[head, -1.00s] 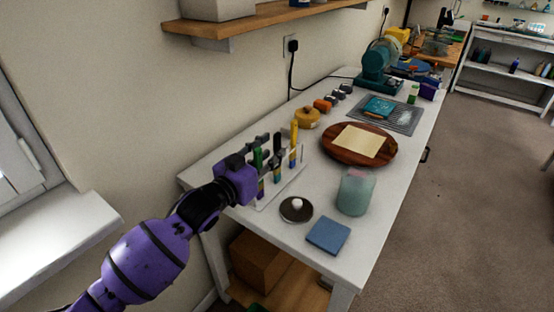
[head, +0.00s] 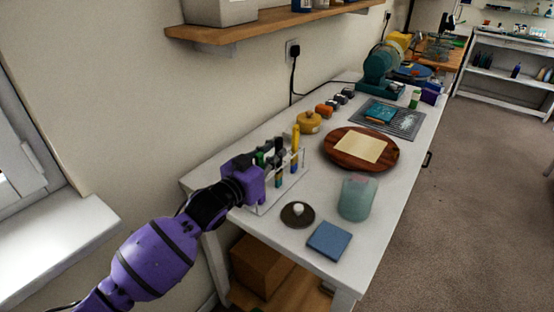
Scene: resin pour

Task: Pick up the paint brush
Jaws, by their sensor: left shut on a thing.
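A clear rack (head: 265,207) near the left edge of the white table holds several upright, slim, coloured items that look like paint brushes. One is yellow (head: 296,137) and one has a dark top (head: 279,148). My left gripper (head: 269,157), purple and black, is at the left end of the rack. It is shut on a green-handled paint brush (head: 260,159), which is still at the rack. The fingers and neighbouring items hide most of this brush. My right gripper is not in view.
A dark round disc with a white knob (head: 298,213), a blue square pad (head: 328,240) and a translucent greenish cup (head: 357,200) stand right of the rack. Behind are a yellow pot (head: 309,122) and a round wooden board (head: 333,156). A wall shelf (head: 250,27) hangs above.

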